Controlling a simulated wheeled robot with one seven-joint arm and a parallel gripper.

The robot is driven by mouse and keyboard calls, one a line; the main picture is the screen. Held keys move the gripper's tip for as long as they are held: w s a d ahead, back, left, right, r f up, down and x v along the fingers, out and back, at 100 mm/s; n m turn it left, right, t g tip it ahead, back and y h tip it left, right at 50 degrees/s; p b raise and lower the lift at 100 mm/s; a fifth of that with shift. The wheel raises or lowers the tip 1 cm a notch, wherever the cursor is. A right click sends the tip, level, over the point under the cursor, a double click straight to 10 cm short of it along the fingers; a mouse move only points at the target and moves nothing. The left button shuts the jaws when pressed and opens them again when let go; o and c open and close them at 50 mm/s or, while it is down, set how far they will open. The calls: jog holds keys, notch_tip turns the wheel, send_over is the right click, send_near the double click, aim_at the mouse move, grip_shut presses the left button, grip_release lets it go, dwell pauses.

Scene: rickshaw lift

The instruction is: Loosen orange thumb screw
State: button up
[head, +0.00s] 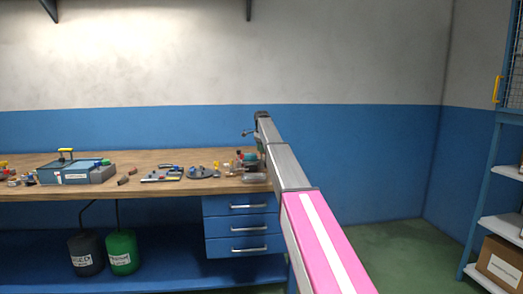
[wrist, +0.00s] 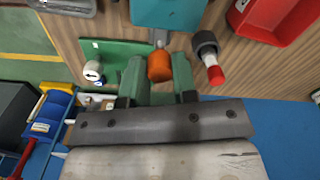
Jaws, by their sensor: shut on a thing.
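The orange thumb screw (wrist: 159,67) shows at the top centre of the wrist view. Its metal shank points up toward a teal block (wrist: 168,14). My gripper (wrist: 159,72) has its two green fingers on either side of the orange head, shut on it. In the head view my arm reaches to the right end of the workbench (head: 150,160), and the fingers and screw are too small and covered to make out there.
Close by in the wrist view are a dark knob with a red tip (wrist: 209,58), a red tray (wrist: 278,22) and a green plate (wrist: 104,54) with a white round part. In the head view, a blue toolbox (head: 75,172) and several small fixtures stand further left on the bench.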

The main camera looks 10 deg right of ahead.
jog(key=n, duration=0.4)
jog(key=shift+n, duration=0.3)
jog(key=n, duration=0.4)
jog(key=shift+n, duration=0.3)
jog(key=n, duration=0.4)
jog(key=shift+n, duration=2)
jog(key=o, duration=0.9)
jog(key=shift+r, duration=0.1)
